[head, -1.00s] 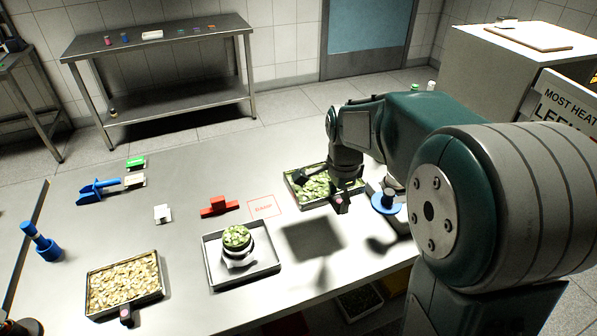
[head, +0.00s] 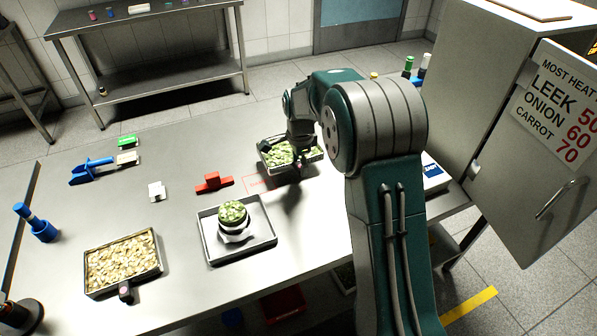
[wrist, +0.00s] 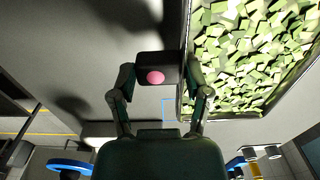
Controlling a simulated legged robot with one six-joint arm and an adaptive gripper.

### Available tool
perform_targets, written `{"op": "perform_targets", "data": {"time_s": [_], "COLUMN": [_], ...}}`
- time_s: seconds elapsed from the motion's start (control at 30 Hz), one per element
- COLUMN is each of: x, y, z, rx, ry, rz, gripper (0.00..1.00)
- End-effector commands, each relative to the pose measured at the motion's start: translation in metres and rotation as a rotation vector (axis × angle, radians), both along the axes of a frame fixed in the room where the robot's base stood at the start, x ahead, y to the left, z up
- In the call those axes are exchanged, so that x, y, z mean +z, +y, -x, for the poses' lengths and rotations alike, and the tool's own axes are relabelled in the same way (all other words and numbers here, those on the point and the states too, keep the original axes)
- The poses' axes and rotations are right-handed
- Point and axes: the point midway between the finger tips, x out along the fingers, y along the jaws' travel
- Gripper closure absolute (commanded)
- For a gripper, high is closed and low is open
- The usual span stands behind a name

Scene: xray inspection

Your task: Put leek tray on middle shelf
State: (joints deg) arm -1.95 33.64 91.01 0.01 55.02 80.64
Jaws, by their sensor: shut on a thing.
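The tray (head: 267,166) of chopped green leek is at the far side of the table, under the end of my arm. My gripper (head: 299,163) is shut on the tray's dark handle, which has a pink dot. In the wrist view both fingers of my gripper (wrist: 160,80) press on the sides of the handle (wrist: 157,69), and the tray (wrist: 230,117) extends to the upper right. I cannot tell whether the tray touches the table. A cabinet (head: 450,85) stands at the right, with a sign on its door (head: 540,205); its shelves are hidden.
On the table (head: 175,245) are a tray of pale pieces (head: 122,262), a pale tray (head: 262,250) with a bowl of green pieces (head: 233,213), a red block (head: 213,183) and blue tools (head: 90,170). A steel bench (head: 160,60) stands behind. Floor shows at the right.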

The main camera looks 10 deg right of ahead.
Motion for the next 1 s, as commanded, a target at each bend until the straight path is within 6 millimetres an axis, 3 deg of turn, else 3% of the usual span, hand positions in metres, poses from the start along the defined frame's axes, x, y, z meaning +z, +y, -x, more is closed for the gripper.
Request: {"op": "perform_targets", "data": {"time_s": [0.3, 0.63, 0.67, 0.7, 0.73, 1.0], "x": [-0.035, -0.039, -0.039, -0.039, -0.039, -0.039], "y": [0.002, 0.002, 0.002, 0.002, 0.002, 0.002], "z": [-0.006, -0.006, -0.006, -0.006, -0.006, -0.006], "rx": [0.000, 0.000, 0.000, 0.000, 0.000, 0.000], "ry": [0.000, -0.001, 0.000, 0.000, 0.000, 0.000], "rz": [0.000, 0.000, 0.000, 0.000, 0.000, 0.000], "gripper": [0.99, 0.99, 0.29, 0.11, 0.03, 0.03]}}
